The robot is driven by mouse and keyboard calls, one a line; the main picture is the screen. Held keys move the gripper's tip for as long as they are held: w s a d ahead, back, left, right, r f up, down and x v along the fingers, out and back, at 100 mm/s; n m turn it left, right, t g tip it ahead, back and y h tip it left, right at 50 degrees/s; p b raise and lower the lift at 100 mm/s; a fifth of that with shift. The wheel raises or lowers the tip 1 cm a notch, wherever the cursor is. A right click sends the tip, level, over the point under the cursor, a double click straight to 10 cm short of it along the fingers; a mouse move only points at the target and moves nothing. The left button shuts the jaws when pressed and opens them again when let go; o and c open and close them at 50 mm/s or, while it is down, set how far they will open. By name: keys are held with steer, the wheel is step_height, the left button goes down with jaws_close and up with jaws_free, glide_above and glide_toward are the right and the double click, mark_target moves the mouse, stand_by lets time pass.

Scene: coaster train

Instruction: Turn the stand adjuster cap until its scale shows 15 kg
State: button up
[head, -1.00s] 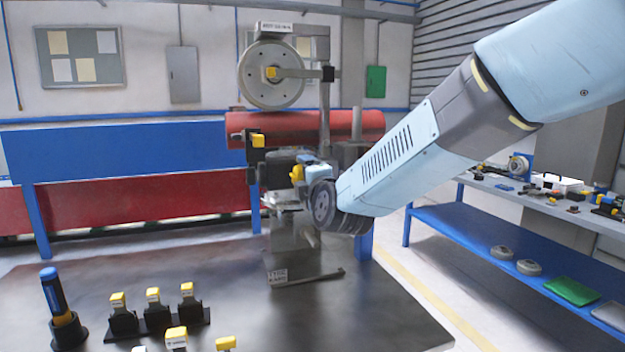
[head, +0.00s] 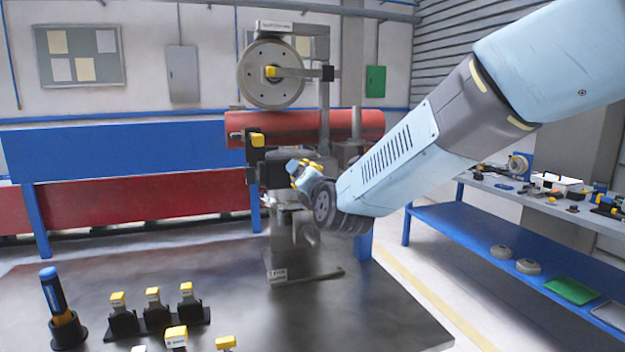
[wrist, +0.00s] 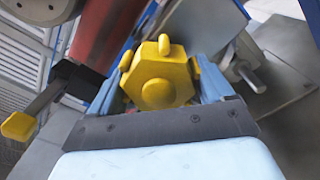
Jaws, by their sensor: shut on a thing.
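The adjuster cap, a yellow hexagonal knob with a round centre boss, fills the middle of the wrist view (wrist: 158,80). My gripper (head: 303,173) is at the middle of the stand. In the wrist view its blue fingers lie on both sides of the cap and are shut on it. In the head view my gripper and wrist largely hide the cap. The grey stand (head: 292,245) rises from the dark bench. I cannot read any scale or pointer in either view.
A grey wheel (head: 271,73) sits above a red cylinder (head: 300,125) behind the stand. A yellow-tipped lever (wrist: 22,124) sticks out left of the cap. Yellow-topped blocks (head: 153,310) and a blue-handled tool (head: 54,295) stand at the front left. The bench's front right is clear.

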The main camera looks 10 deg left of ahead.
steer(key=shift+f+n, duration=0.3)
steer(key=shift+f, duration=0.1)
steer(key=o, duration=0.8)
steer(key=shift+o, duration=0.7)
steer(key=shift+r, duration=0.1)
steer(key=shift+r, duration=0.1)
steer(key=v, duration=1.3)
steer(key=shift+s+d, duration=0.25)
